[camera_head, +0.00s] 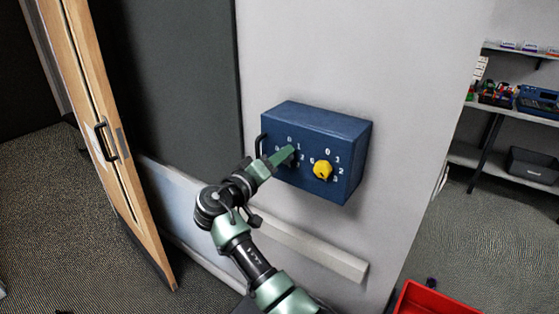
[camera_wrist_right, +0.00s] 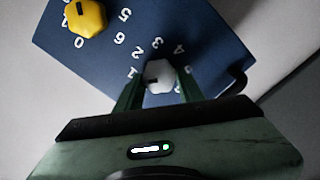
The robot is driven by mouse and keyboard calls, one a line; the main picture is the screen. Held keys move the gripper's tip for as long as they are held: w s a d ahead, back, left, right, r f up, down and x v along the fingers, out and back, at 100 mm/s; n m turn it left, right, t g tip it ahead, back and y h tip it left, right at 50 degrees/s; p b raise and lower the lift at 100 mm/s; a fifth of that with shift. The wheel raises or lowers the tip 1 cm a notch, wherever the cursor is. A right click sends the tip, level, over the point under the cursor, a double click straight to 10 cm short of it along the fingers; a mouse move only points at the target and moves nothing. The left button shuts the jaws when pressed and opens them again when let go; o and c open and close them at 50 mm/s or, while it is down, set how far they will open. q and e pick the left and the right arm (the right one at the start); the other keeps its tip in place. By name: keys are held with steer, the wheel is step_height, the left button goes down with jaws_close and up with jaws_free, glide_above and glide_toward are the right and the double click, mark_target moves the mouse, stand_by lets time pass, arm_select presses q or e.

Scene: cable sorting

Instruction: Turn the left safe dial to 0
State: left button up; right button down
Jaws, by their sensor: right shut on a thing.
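A dark blue safe box (camera_head: 318,124) is on the pale wall in the head view, with two numbered dials on its front. The left dial shows in the wrist view as a pale knob (camera_wrist_right: 160,71) with a dark mark on its lower left side, near the numeral 1. My right gripper (camera_head: 286,156) covers most of this dial in the head view. In the wrist view my right gripper (camera_wrist_right: 158,86) has a finger on each side of the knob and is shut on it. The right dial is yellow (camera_head: 322,170), and it also shows in the wrist view (camera_wrist_right: 86,17). My left gripper is out of view.
A black handle (camera_head: 259,147) is on the safe's left side. A wooden door (camera_head: 98,120) stands at the left. A pale ledge (camera_head: 310,249) runs along the wall below the safe. A red bin (camera_head: 432,300) is at the lower right, and shelves with equipment are behind it.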

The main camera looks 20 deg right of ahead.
steer(key=shift+n+p, duration=1.05)
steer(key=shift+n, duration=2.75)
steer(key=shift+w+f, duration=0.1)
steer(key=c, duration=0.9)
jaws_free()
steer(key=shift+c, duration=0.2)
steer(key=shift+o, duration=0.2)
steer(key=shift+d, duration=0.1)
steer(key=shift+f, duration=0.1)
